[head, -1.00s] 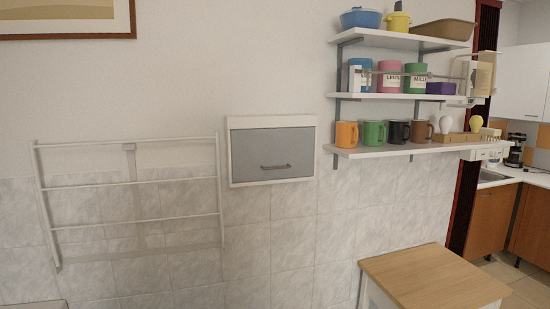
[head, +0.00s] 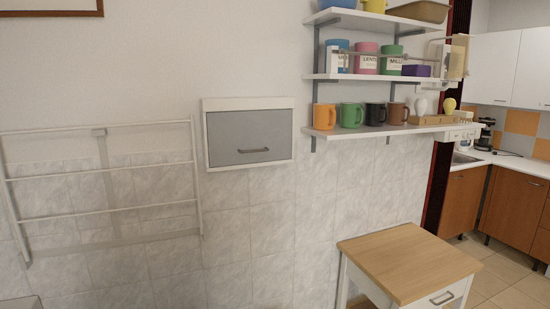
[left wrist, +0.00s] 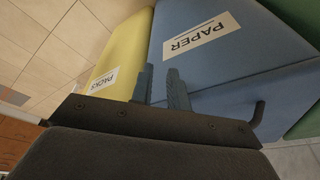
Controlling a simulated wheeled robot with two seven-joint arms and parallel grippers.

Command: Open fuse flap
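The fuse box (head: 249,104) is a white-framed box on the wall, left of the shelves. Its grey flap (head: 235,130) is closed, with a bar handle (head: 254,150) near its lower edge. No gripper shows in the head view. In the left wrist view my left gripper (left wrist: 160,72) has its two fingers apart with nothing between them. It is in front of a blue bin (left wrist: 225,50) labelled PAPER and a yellow bin (left wrist: 125,45) labelled PACKS, away from the flap. My right gripper is in neither view.
A white wall rack (head: 100,180) hangs left of the box. Shelves (head: 390,129) with mugs and canisters hang to its right. A wood-topped cabinet (head: 405,262) stands at lower right. The tiled wall (head: 245,215) below the box is bare.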

